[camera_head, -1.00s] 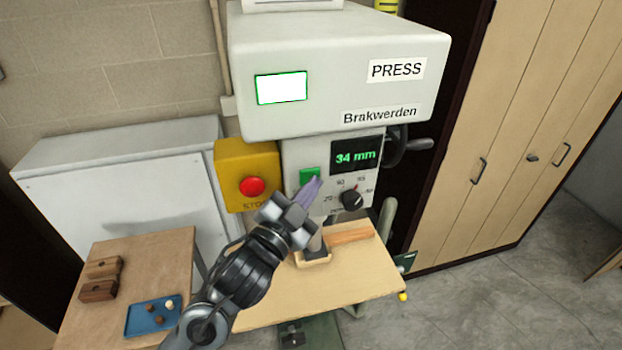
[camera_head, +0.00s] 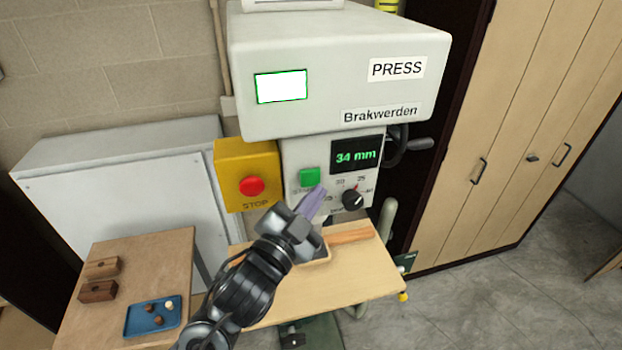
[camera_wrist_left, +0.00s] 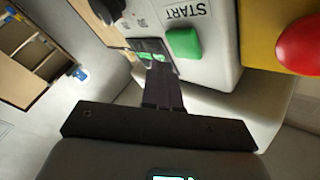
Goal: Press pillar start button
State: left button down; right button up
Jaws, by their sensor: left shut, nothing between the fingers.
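The green start button (camera_head: 309,177) sits on the light grey front panel of the press (camera_head: 340,85), left of the display that reads 34 mm (camera_head: 357,155). In the left wrist view the green button (camera_wrist_left: 183,43) shows next to its START label. My left gripper (camera_head: 316,196) is shut and empty. Its fingertips are just below and slightly right of the button in the head view, and cover part of the panel. In the left wrist view the shut fingers (camera_wrist_left: 160,80) point toward the panel, apart from the button. My right gripper is not in view.
A yellow box with a red STOP button (camera_head: 252,187) is left of the panel. A dark dial (camera_head: 352,200) is right of my fingertips. Below are a wooden press table (camera_head: 290,296) and a side table (camera_head: 130,255) with a blue tray (camera_head: 133,327) and wooden blocks.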

pick_arm(q)
jog(key=s, duration=0.2)
jog(key=s+d+b, duration=0.1)
jog(key=s, duration=0.1)
dwell(0.8)
jog(key=s+a+f+n+g+y+p, duration=0.2)
jog(key=s+a+f, duration=0.1)
jog(key=f, duration=0.4)
jog(key=s+a+f+n+g+y+p, duration=0.1)
jog(key=s+a+f+n+p, duration=0.1)
jog(key=f, duration=0.4)
jog(key=s+a+f+n+g+y+p, duration=0.2)
jog(key=s+a+f, duration=0.1)
jog(key=f, duration=0.4)
jog(key=s+a+f+n+g+y, duration=0.1)
jog(key=s+a+f+g, duration=0.2)
jog(key=s, duration=0.3)
jog(key=s+a+f+n+g+y+p, duration=0.1)
jog(key=s+a+f+n+g, duration=0.1)
jog(key=s+a, duration=0.4)
jog(key=s+a+f+n+g+y+p, duration=0.1)
jog(key=s+a+f+n+g+y, duration=0.1)
jog(key=s, duration=0.4)
notch_tip(320, 180, down, 2)
jog(key=shift+s+a+f+g, duration=0.1)
jog(key=shift+s+a+g, duration=0.2)
jog(key=shift+a+g, duration=0.75)
